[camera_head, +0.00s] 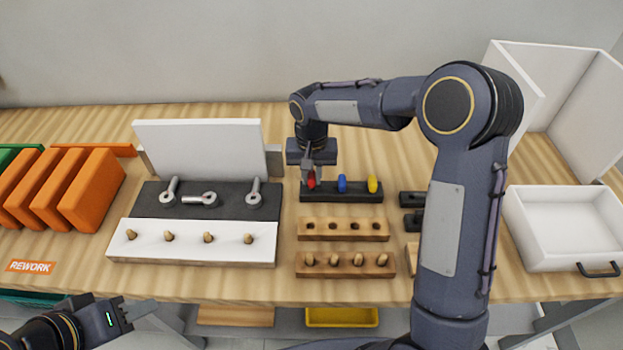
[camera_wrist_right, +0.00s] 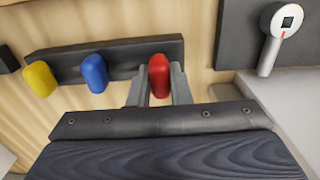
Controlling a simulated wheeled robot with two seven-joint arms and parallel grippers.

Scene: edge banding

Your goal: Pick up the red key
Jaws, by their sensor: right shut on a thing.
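The red key (camera_head: 311,180) is at the left end of a black holder (camera_head: 345,196), beside a blue key (camera_head: 342,183) and a yellow key (camera_head: 373,184). My right gripper (camera_head: 312,173) reaches down over it, its fingers shut on the red key. In the right wrist view the red key (camera_wrist_right: 159,76) sits between the two fingers (camera_wrist_right: 158,90), close against the holder (camera_wrist_right: 120,60). Whether it has lifted clear of the holder cannot be told. My left gripper (camera_head: 140,312) is at the lower left, away from the keys; its jaw opening is unclear.
Left of the keys, a dark panel (camera_head: 225,211) holds several metal tools, with a white pegged block (camera_head: 190,241) in front. Wooden blocks (camera_head: 343,230) lie in front of the key holder. Orange panels (camera_head: 90,190) stand at left. A white tray (camera_head: 560,224) is at right.

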